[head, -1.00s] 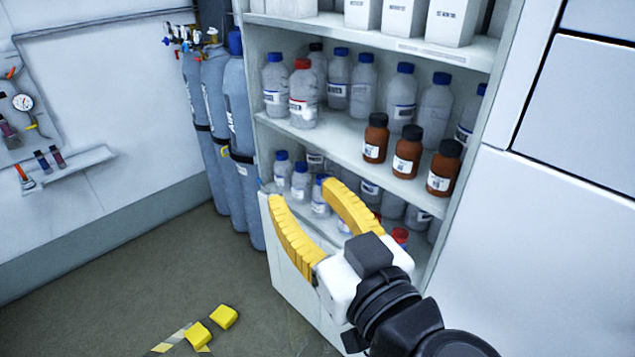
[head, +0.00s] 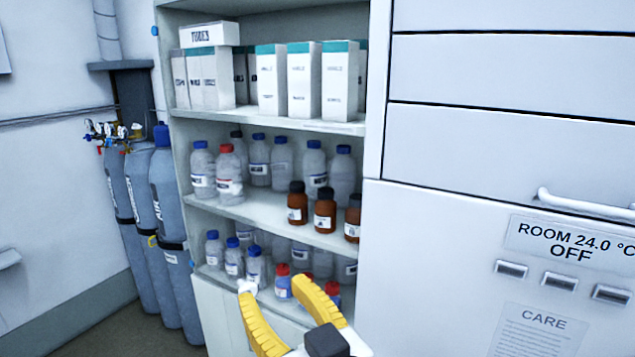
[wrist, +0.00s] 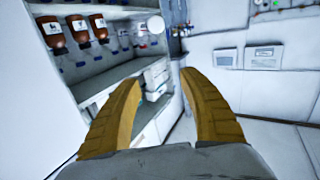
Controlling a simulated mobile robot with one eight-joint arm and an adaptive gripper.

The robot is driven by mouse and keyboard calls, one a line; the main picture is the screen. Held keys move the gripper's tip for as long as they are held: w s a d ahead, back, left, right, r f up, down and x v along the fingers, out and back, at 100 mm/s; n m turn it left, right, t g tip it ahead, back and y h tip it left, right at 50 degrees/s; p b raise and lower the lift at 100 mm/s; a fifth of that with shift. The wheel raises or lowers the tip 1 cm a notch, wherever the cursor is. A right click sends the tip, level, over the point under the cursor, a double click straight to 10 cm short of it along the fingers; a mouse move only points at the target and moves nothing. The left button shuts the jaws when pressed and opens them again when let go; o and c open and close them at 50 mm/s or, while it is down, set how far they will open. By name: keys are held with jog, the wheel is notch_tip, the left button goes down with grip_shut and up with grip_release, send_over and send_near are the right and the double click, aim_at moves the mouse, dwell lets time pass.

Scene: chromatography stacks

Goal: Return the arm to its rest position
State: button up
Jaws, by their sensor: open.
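My gripper (head: 278,298) shows at the bottom of the head view, in front of the shelf unit's lower shelf. Its two yellow fingers are spread apart, with nothing seen between them. The fingers also show in the wrist view (wrist: 160,105), spread wide with an empty gap. The rest of my arm runs out of the bottom of the head view.
The shelf unit (head: 268,210) holds white boxes (head: 305,80), clear bottles and brown bottles (head: 325,208). Blue gas cylinders (head: 170,215) stand left of it. A white cabinet (head: 440,240) with a handle (head: 585,203) is on the right. Some floor shows at lower left.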

jog(key=w+d+f+m+g+h+b, duration=0.1)
jog(key=w+d+f+m+h+b, duration=0.2)
jog(key=d+f, duration=0.5)
jog(key=w+d+f+m+h+b, duration=0.1)
jog(key=d+f+m+h+b, duration=0.1)
jog(key=d+f+h, duration=0.6)
jog(key=s+d+f+g+y+b, duration=0.1)
jog(key=s+d+f+g+b, duration=0.1)
jog(key=f, duration=0.4)
jog(key=s+d+f+m+g+y+b, duration=0.1)
jog(key=s+d+f+g+b, duration=0.2)
jog(key=s+d+f+g, duration=0.2)
jog(key=shift+s+d+f, duration=0.3)
jog(key=shift+d+f, duration=0.1)
jog(key=shift+d, duration=0.4)
